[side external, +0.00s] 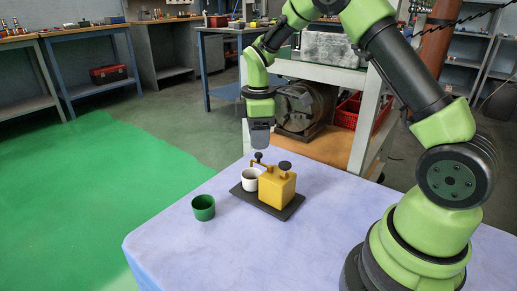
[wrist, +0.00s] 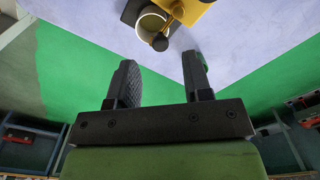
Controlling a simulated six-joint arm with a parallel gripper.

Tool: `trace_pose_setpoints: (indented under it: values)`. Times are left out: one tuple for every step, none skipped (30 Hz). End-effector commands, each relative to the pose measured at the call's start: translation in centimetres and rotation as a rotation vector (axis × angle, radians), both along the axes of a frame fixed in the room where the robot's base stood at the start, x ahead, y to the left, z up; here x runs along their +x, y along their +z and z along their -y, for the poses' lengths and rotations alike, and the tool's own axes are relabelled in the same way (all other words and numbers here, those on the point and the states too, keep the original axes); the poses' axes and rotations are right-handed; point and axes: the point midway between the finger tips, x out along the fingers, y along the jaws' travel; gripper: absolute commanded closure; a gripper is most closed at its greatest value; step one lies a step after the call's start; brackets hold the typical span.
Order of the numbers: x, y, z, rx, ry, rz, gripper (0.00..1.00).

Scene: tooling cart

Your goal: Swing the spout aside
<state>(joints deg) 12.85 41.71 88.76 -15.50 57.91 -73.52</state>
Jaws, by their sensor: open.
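A yellow block (side external: 277,187) stands on a dark base plate (side external: 291,211), with a black knob (side external: 285,165) on top. A thin brass spout (side external: 264,164) reaches from it over a white cup (side external: 250,180) and carries a small black knob (side external: 258,155). In the wrist view the spout (wrist: 178,12) lies across the cup (wrist: 150,25), with the small knob (wrist: 160,42) nearest my fingers. My gripper (side external: 260,141) points down above the spout, apart from it. In the wrist view its fingers (wrist: 160,68) are spread with nothing between them.
A green cup (side external: 203,207) stands on the pale cloth-covered table (side external: 165,250), left of the base plate. The table front is clear. A cart (side external: 357,140) with a chuck (side external: 298,108) and red crate (side external: 350,112) stands behind the table.

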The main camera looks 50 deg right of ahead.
Motion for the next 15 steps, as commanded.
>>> trace_pose_setpoints:
  values:
    - [-0.1,-1.0,0.0,0.001,0.000,-0.006,0.54]
    - [-0.1,-1.5,0.0,0.001,0.001,-0.006,0.54]
    - [-0.1,-2.0,0.0,0.001,0.001,-0.004,0.54]
    - [-0.1,-2.4,0.0,0.001,0.000,-0.004,0.54]
    - [-0.1,-2.8,0.0,0.001,-0.001,-0.003,0.54]
    - [0.0,-3.1,0.0,0.001,-0.001,-0.002,0.54]
    - [0.0,-3.4,0.0,0.001,-0.001,-0.002,0.54]
    - [0.0,-3.6,0.0,0.001,0.000,-0.001,0.54]
    - [0.0,-3.8,0.0,0.001,0.000,-0.001,0.54]
    - [0.0,-3.9,0.0,0.001,0.000,-0.001,0.54]
    - [0.0,-3.9,0.0,0.001,-0.001,-0.001,0.54]
    - [0.0,-4.0,0.0,0.000,-0.001,0.000,0.54]
    - [0.0,-4.0,0.0,0.000,-0.001,0.000,0.54]
    - [0.0,-4.0,0.0,0.000,-0.001,0.000,0.54]
    - [0.0,-4.0,0.0,0.001,-0.001,0.001,0.54]
